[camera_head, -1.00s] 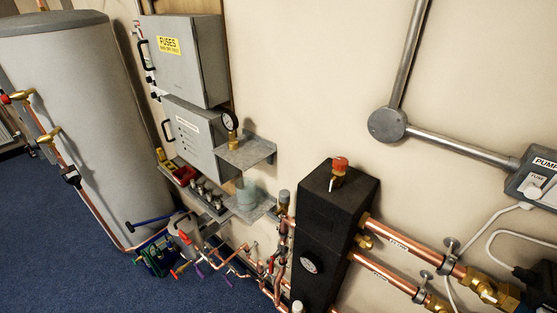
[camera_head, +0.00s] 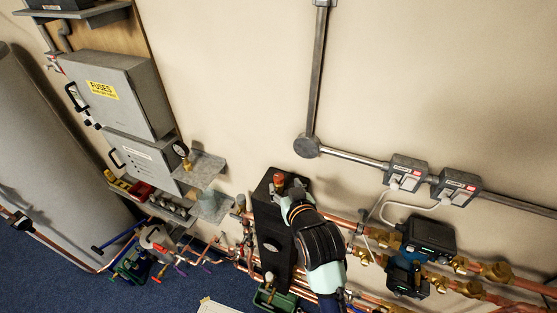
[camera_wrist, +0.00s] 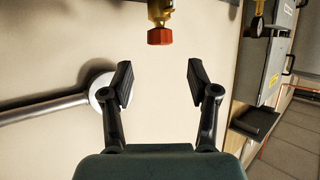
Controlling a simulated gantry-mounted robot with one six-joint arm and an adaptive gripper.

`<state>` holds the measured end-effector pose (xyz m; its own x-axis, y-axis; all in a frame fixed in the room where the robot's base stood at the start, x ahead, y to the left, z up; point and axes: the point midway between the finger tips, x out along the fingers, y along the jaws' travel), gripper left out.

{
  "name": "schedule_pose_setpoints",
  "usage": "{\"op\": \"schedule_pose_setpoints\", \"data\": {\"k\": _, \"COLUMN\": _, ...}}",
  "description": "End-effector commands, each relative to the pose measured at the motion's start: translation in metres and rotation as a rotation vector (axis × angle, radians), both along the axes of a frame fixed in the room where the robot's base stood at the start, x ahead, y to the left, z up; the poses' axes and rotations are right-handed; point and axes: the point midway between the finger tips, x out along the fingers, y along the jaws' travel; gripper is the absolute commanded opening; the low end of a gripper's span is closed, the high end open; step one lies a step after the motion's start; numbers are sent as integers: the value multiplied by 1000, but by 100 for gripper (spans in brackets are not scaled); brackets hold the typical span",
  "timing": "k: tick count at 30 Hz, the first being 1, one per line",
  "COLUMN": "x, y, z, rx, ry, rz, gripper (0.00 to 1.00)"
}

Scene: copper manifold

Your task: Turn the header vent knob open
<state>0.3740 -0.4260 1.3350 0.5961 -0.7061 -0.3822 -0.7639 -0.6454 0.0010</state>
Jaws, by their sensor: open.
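The red vent knob (camera_head: 278,179) stands on top of the black header box (camera_head: 266,218) in the head view. In the wrist view the red knob (camera_wrist: 160,37) sits on a brass fitting (camera_wrist: 158,11) at the top centre. My gripper (camera_wrist: 158,76) is open and empty there, with its two black fingers spread left and right. The knob lies beyond the fingertips, roughly in line with the gap between them, and is not between the fingers. In the head view my arm covers the right part of the header, and the fingers are hard to make out close to the knob.
The beige wall is close behind. A round conduit box (camera_head: 307,147) and two switches (camera_head: 406,173) are fixed on it. Copper pipes with brass valves and pumps (camera_head: 428,238) run to the right. The fuse cabinet (camera_head: 108,95) and a shelf with a gauge (camera_head: 200,168) are left.

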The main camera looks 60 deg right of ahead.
Motion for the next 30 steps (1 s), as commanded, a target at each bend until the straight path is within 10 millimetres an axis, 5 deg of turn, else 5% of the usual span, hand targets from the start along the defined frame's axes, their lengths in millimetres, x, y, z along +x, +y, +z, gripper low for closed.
{"op": "schedule_pose_setpoints", "data": {"k": 18, "x": 44, "y": -53, "z": -30, "rx": 0, "ry": 0, "rz": -1, "gripper": 60}}
{"op": "schedule_pose_setpoints", "data": {"k": 27, "x": 46, "y": -56, "z": -32, "rx": 0, "ry": 0, "rz": -1, "gripper": 60}}
{"op": "schedule_pose_setpoints", "data": {"k": 30, "x": 46, "y": -55, "z": -32, "rx": 0, "ry": 0, "rz": -1, "gripper": 43}}
